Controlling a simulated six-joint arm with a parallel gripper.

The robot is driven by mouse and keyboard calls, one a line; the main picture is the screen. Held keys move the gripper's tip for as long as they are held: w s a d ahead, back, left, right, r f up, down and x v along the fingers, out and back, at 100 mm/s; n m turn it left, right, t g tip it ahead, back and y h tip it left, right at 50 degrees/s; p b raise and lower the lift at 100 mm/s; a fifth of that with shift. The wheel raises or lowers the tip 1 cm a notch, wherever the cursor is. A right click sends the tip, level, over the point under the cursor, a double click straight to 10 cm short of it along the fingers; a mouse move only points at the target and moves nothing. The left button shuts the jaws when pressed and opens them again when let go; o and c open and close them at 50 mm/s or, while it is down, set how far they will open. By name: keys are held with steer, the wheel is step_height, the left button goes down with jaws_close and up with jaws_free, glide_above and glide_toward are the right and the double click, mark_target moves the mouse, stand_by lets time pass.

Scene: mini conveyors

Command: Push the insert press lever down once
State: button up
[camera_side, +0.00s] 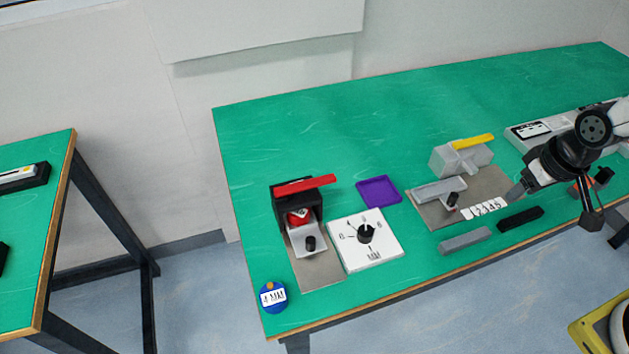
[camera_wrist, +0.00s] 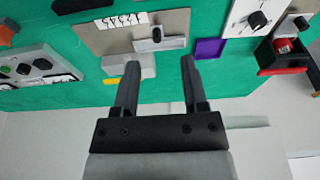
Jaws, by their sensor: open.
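Two lever devices stand on the green table. One is a black press with a raised red lever (camera_side: 305,185) and a red part inside; the red lever also shows at the right of the wrist view (camera_wrist: 284,71). The other is a grey block (camera_side: 452,161) with a yellow lever (camera_side: 473,141), partly behind my left finger in the wrist view (camera_wrist: 110,81). I cannot tell from labels which is the insert press. My gripper (camera_wrist: 160,61) is open and empty, above the table. In the side view it is right of the grey block, apart from both levers.
A white dial plate (camera_side: 385,251) and purple tray (camera_side: 378,191) lie between the devices. A numbered strip (camera_side: 484,208), grey bar (camera_side: 465,239) and black bar (camera_side: 520,218) are near the front edge. A blue 4 MM disc (camera_side: 272,296) sits at the front left corner. The back left is clear.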

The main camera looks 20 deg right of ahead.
jaws_close()
stand_by(1.5)
